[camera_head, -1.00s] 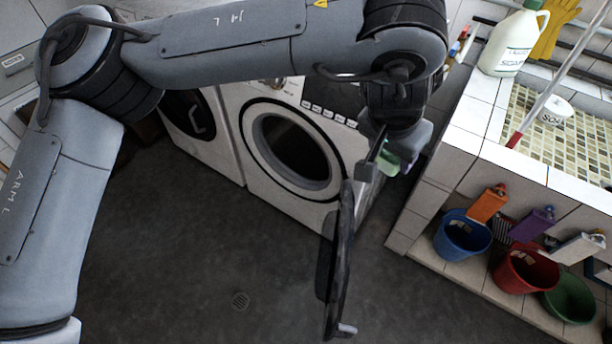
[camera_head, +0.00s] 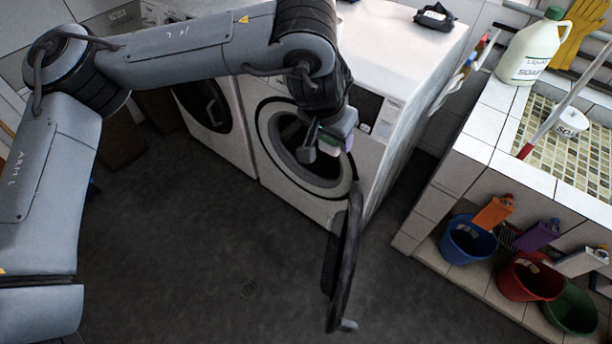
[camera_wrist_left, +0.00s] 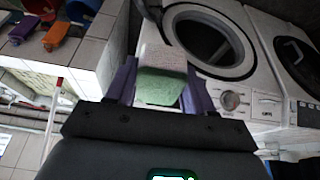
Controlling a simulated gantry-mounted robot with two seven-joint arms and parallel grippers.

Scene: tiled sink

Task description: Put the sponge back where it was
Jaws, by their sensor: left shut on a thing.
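My left gripper (camera_head: 325,148) is in front of the open washing machine (camera_head: 320,207) in the head view, near its round opening. It is shut on the sponge (camera_head: 329,146), which shows there only as a small green and pale patch. In the left wrist view the sponge (camera_wrist_left: 161,87) is a block with a green face and a pale pinkish part, between the two purple fingers of my left gripper (camera_wrist_left: 158,92). The opening (camera_wrist_left: 208,40) lies behind it there. My right gripper is not in view.
The washer's dark door (camera_head: 343,265) hangs open toward the front. A tiled sink (camera_head: 470,155) stands at right, with a soap jug (camera_head: 533,47) on its ledge. Blue (camera_head: 466,243), red (camera_head: 528,279) and green (camera_head: 570,308) buckets are below. The floor at left is clear.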

